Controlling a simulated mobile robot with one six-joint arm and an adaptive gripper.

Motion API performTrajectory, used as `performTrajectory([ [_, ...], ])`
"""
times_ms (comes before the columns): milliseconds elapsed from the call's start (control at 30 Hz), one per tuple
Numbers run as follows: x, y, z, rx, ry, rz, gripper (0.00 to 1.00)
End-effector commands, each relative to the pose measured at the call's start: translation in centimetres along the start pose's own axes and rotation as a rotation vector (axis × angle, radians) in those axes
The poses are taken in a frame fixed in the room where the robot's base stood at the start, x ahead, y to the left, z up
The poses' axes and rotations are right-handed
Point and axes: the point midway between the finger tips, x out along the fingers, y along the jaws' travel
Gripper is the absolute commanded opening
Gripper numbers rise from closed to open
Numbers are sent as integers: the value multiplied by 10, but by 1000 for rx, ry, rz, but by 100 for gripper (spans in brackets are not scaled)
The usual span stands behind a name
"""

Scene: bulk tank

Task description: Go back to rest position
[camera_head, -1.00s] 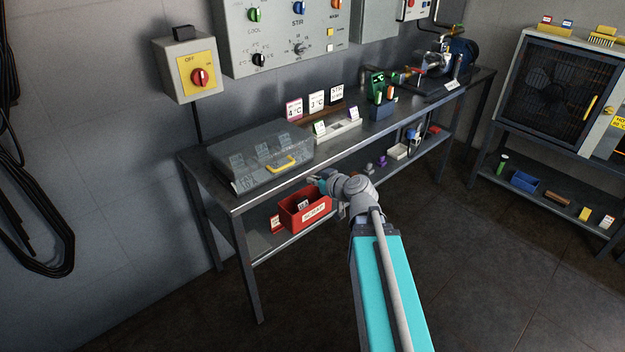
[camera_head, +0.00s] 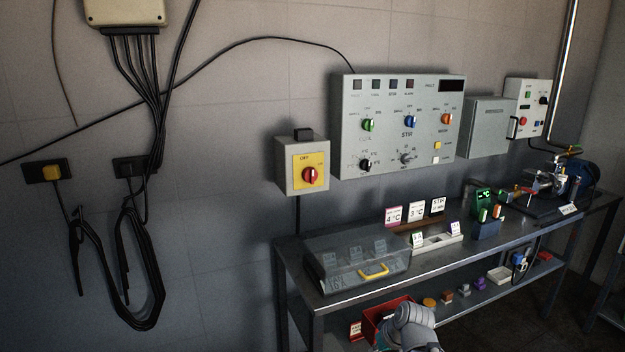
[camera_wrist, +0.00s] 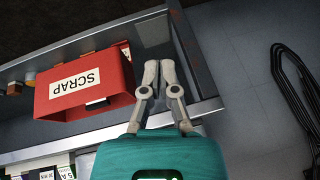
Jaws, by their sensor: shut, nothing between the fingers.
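My gripper (camera_wrist: 160,68) shows in the wrist view with its two grey fingers close together and nothing between them. Its fingertips are over or near the metal edge of the bench shelf, just right of a red SCRAP bin (camera_wrist: 107,88). I cannot tell the exact gap to the edge, and no contact is clear. In the head view only a grey and teal part of my arm shows at the bottom edge, in front of the red bin (camera_head: 372,316); the fingers are not visible there.
A steel bench (camera_head: 345,297) carries a clear-lidded case (camera_head: 345,262) with a yellow handle. A red rotary switch box (camera_head: 302,165) and a control panel (camera_head: 400,125) are on the wall. Black cables (camera_head: 145,290) hang at left. Small items lie on the lower shelf.

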Motion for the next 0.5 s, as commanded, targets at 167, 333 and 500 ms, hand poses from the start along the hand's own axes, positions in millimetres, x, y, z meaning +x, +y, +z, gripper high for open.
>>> performTrajectory([
  [167, 4, -6, 28, 91, -169, 89, 0],
  [333, 2, -8, 46, 162, -274, 174, 0],
  [500, -2, -7, 60, 228, -353, 260, 0],
])
